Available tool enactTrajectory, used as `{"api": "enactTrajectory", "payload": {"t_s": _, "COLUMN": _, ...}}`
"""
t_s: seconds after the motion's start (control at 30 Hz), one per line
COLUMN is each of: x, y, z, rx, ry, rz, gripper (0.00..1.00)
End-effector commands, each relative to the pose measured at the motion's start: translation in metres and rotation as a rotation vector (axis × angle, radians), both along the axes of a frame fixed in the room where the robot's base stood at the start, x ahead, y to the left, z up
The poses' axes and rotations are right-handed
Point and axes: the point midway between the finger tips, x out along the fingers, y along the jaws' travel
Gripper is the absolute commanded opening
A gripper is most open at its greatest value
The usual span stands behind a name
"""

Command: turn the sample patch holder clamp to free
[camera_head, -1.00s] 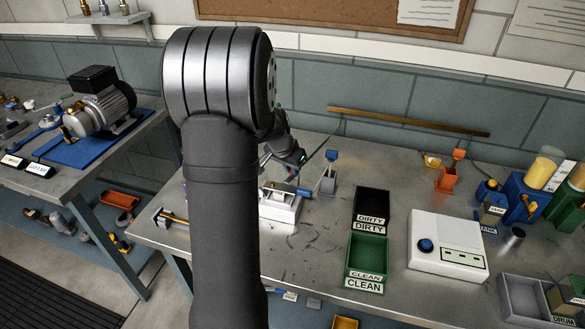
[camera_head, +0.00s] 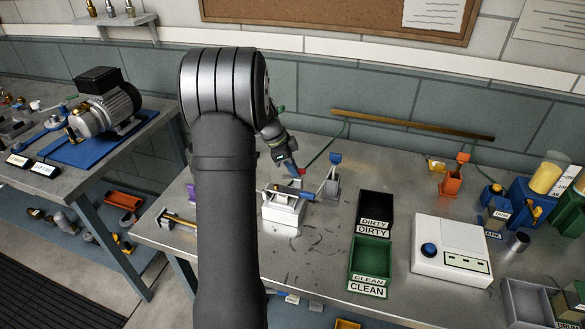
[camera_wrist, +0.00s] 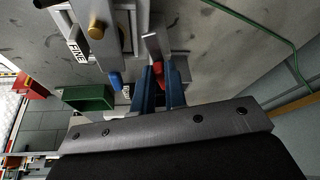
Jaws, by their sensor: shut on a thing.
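The sample patch holder appears to be the pale block (camera_head: 284,210) on the bench, with a metal arm across its top. A red handle (camera_head: 300,171) shows above it. My gripper (camera_head: 296,171) is over the holder, partly behind my arm. In the wrist view, my gripper's two blue fingers (camera_wrist: 160,82) are shut on the red handle (camera_wrist: 158,70), and a flat metal piece (camera_wrist: 151,45) runs on beyond it. The joint between handle and holder cannot be made out clearly.
A grey cup with a blue-topped tool (camera_head: 333,185) stands close right of the holder. Further right are the black DIRTY bin (camera_head: 375,207), the green CLEAN bin (camera_head: 370,258) and a white box with a blue button (camera_head: 450,250).

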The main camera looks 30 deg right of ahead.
Motion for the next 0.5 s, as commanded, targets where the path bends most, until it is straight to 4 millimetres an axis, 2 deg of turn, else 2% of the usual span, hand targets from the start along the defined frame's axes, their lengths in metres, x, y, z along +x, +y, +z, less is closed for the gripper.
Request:
{"api": "enactTrajectory", "payload": {"t_s": 0.2, "x": 0.0034, "y": -0.0013, "z": -0.0011, "rx": 0.003, "ry": 0.001, "rz": -0.168, "gripper": 0.0}}
{"api": "enactTrajectory", "payload": {"t_s": 0.5, "x": 0.0056, "y": -0.0029, "z": -0.001, "rx": 0.002, "ry": 0.0, "rz": -0.313, "gripper": 0.0}}
